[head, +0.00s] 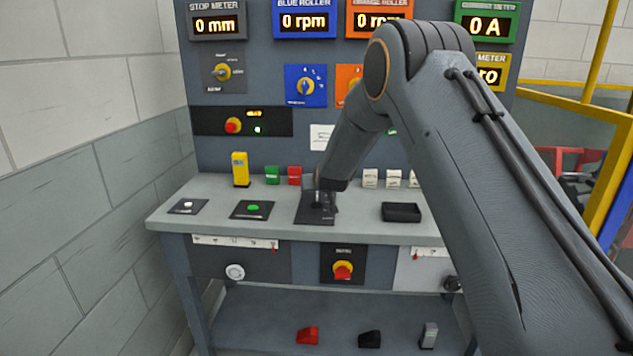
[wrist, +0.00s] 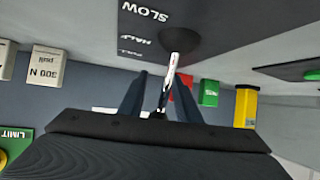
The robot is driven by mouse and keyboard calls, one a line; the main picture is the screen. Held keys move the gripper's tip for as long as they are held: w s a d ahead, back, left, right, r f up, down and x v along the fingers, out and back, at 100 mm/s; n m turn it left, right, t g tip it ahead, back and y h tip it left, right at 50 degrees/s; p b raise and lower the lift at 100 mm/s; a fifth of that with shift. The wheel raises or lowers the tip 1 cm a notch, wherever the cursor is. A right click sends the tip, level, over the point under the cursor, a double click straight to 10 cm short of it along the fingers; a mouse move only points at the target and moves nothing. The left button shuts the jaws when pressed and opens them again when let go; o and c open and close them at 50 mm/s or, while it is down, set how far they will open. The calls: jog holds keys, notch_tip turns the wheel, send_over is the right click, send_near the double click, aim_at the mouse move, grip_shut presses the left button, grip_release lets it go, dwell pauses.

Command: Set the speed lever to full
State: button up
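The speed lever (wrist: 171,75) is a thin silver rod rising from a round black boot (wrist: 180,42) in the wrist view. Its dark plate (wrist: 150,28) carries white words: SLOW, HALF and a smaller one that looks like FULL. In the head view the plate (head: 303,215) lies on the console top, and my arm hides most of the lever. My gripper (wrist: 162,78) is at the lever, its two dark fingers apart on either side of the rod. The rod appears nearer the right finger; a gap shows on the left. I cannot tell whether a finger touches it.
Red (head: 295,176), green (head: 272,175) and yellow (head: 240,170) blocks stand behind and left of the plate. White blocks (head: 370,178) and a black tray (head: 401,212) are to the right. A green button panel (head: 252,210) is left. The meter panel (head: 265,60) rises behind.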

jog(key=shift+o, duration=0.5)
jog(key=shift+w+a+r, duration=0.1)
jog(key=shift+w+r, duration=0.05)
jog(key=shift+r, duration=0.4)
jog(key=b+v, duration=0.1)
jog(key=v, duration=0.6)
jog(key=shift+s, duration=0.35)
